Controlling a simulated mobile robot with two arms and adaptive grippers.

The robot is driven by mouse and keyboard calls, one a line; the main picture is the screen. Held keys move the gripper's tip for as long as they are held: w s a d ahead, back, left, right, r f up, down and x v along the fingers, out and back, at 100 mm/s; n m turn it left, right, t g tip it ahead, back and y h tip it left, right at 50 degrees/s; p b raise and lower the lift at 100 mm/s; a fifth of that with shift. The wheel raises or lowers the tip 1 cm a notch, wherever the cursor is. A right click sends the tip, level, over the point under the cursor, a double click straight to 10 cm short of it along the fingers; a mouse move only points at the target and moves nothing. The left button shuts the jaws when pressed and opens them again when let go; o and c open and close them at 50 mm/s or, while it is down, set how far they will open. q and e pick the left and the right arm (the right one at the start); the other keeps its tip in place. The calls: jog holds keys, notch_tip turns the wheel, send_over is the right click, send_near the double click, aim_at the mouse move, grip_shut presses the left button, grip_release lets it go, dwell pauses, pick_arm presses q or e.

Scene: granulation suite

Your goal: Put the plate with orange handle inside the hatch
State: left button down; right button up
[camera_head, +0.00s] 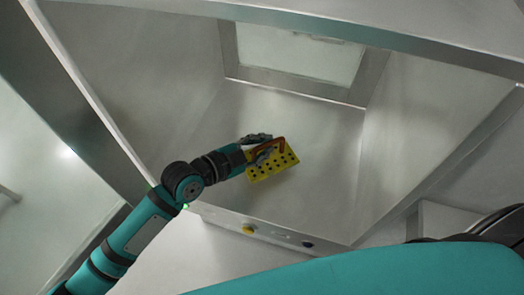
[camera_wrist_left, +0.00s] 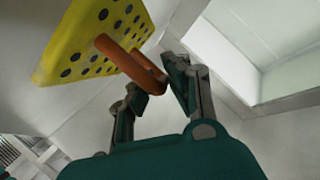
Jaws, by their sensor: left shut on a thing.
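The plate (camera_head: 272,164) is yellow with several dark holes and an orange handle (camera_head: 262,151). It is inside the open metal hatch (camera_head: 320,190), in the head view, above the hatch floor; I cannot tell whether it touches the floor. My left gripper (camera_head: 260,146) reaches in over the front edge and is shut on the orange handle. In the left wrist view the plate (camera_wrist_left: 92,38) is at the upper left, tilted, and its handle (camera_wrist_left: 135,66) runs between the fingers (camera_wrist_left: 152,85). My right gripper is not in view.
The hatch has metal side walls and a windowed panel (camera_head: 298,55) at the back. Its front ledge (camera_head: 270,231) carries a yellow button (camera_head: 248,229) and a dark button (camera_head: 307,244). Bare floor shows right of the plate.

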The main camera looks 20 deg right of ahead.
aim_at(283, 157)
pick_arm(q)
notch_tip(283, 157, down, 3)
jog(key=shift+w+f+p, duration=0.1)
jog(key=shift+p, duration=0.3)
jog(key=shift+f, duration=0.2)
